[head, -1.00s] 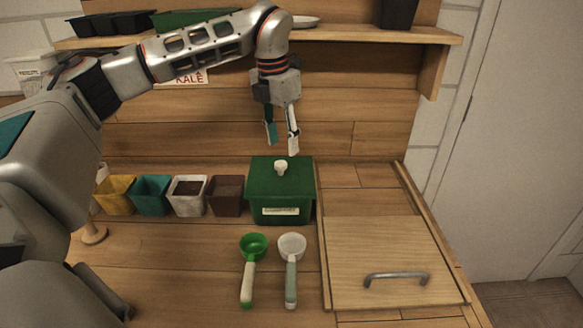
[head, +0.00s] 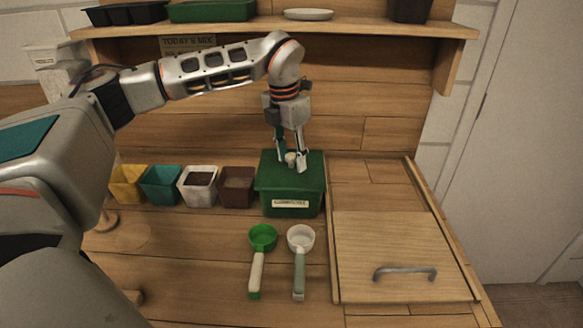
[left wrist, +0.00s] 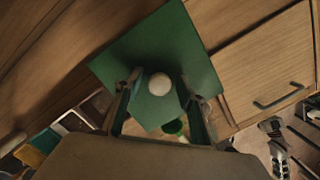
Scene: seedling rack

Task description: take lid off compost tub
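The compost tub (head: 291,204) is a green box with a pale label on its front, standing on the wooden bench. Its green lid (head: 312,180) is on, with a round cream knob (head: 291,158) on top. My left gripper (head: 290,163) points down over the lid, open, with one finger on each side of the knob. In the left wrist view the knob (left wrist: 159,84) sits between the two open fingers (left wrist: 162,98). I cannot tell whether a finger touches it.
Yellow, teal, white and brown pots (head: 199,187) stand left of the tub. A green scoop (head: 262,240) and a white scoop (head: 300,239) lie in front. A wooden hatch with a grey handle (head: 404,272) is at right. A shelf (head: 350,28) runs above.

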